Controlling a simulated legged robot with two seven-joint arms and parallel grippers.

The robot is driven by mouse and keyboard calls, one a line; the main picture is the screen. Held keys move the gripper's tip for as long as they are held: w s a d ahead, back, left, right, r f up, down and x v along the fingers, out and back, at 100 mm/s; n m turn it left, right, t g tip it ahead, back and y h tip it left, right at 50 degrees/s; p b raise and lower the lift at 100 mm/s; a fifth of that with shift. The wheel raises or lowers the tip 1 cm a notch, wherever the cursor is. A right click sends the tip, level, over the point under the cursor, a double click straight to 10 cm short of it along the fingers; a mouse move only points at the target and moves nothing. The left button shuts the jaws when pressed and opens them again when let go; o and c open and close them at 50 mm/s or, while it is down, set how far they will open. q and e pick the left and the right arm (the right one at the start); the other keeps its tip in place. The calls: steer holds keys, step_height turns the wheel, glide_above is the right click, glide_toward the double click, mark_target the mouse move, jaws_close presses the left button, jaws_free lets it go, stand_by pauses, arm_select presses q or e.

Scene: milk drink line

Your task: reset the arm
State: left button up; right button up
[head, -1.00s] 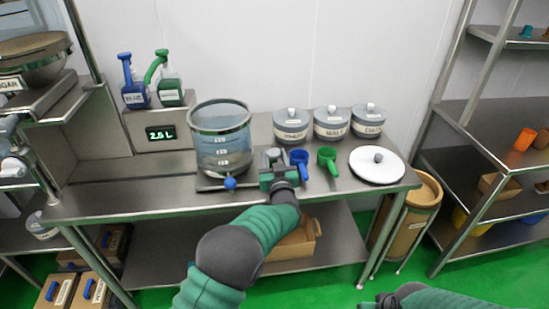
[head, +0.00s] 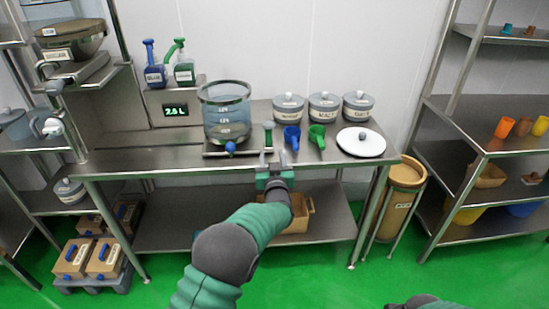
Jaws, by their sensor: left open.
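My left gripper (head: 272,160) is open, with its two grey fingers pointing at the table's front edge. Nothing shows between the fingers. Its green and grey arm comes up from the bottom of the head view. The steel table (head: 170,158) is just beyond the gripper. A clear measuring vessel (head: 227,113) with a blue tap stands on it, left of the gripper. A blue scoop (head: 293,136) and a green scoop (head: 317,134) lie to the gripper's right. Of my right arm only a dark part shows at the bottom edge; its gripper is out of view.
Three lidded grey canisters (head: 288,107) stand at the back. Blue and green bottles (head: 154,73) stand above a display reading 2.5 L. A tan bin (head: 396,199) stands right of the table. The green floor in front is clear.

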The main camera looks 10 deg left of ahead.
arm_select(q)
steer(key=s+a+f+m+g+h, duration=0.1)
steer(key=s+a+f+g, duration=0.3)
steer(key=s, duration=1)
steer(key=s+a+f+m+g+h, duration=0.15)
steer(key=s+f+g, duration=0.35)
steer(key=s, duration=0.9)
steer(key=s+a+f+g+h, duration=0.2)
steer(key=s+f+g, duration=0.3)
steer(key=s, duration=1)
step_height(320, 180, up, 13)
steer(key=s+g+p, duration=0.1)
steer(key=p, duration=1.1)
steer(key=shift+s+a, duration=0.15)
steer(key=shift+a, duration=0.05)
